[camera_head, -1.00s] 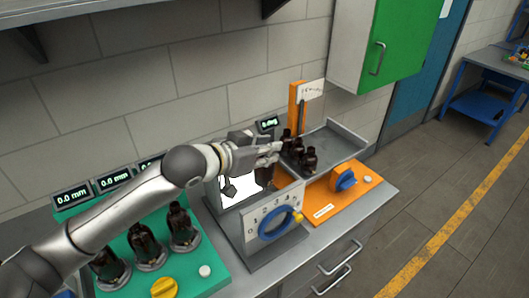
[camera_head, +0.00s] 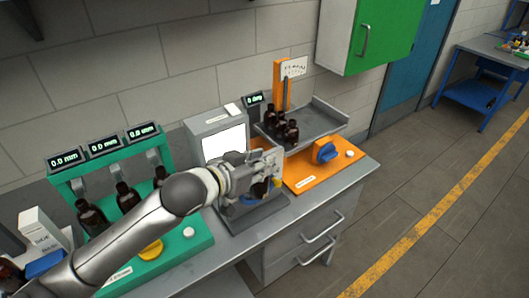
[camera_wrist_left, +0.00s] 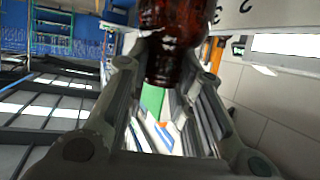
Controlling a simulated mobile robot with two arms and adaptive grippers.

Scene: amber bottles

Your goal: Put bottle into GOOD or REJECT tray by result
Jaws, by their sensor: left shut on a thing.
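My left gripper (camera_head: 268,172) is in front of the grey station with the lit white screen (camera_head: 209,143), covering most of its numbered dial panel. In the left wrist view its fingers are shut on an amber bottle (camera_wrist_left: 168,45), held between the fingertips; its lower end is cut off by the frame. The held bottle is hidden or too small to make out in the head view. Several dark amber bottles (camera_head: 281,128) stand at the left side of a grey tray (camera_head: 325,118) on the orange station. No GOOD or REJECT label is legible. My right gripper is out of view.
The green station (camera_head: 190,250) at left holds several bottles under displays reading 0.0 mm. The orange station (camera_head: 345,172) has a blue knob (camera_head: 326,153). A white box (camera_head: 42,232) stands at far left. A green cabinet (camera_head: 370,35) hangs above right. Floor is free at right.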

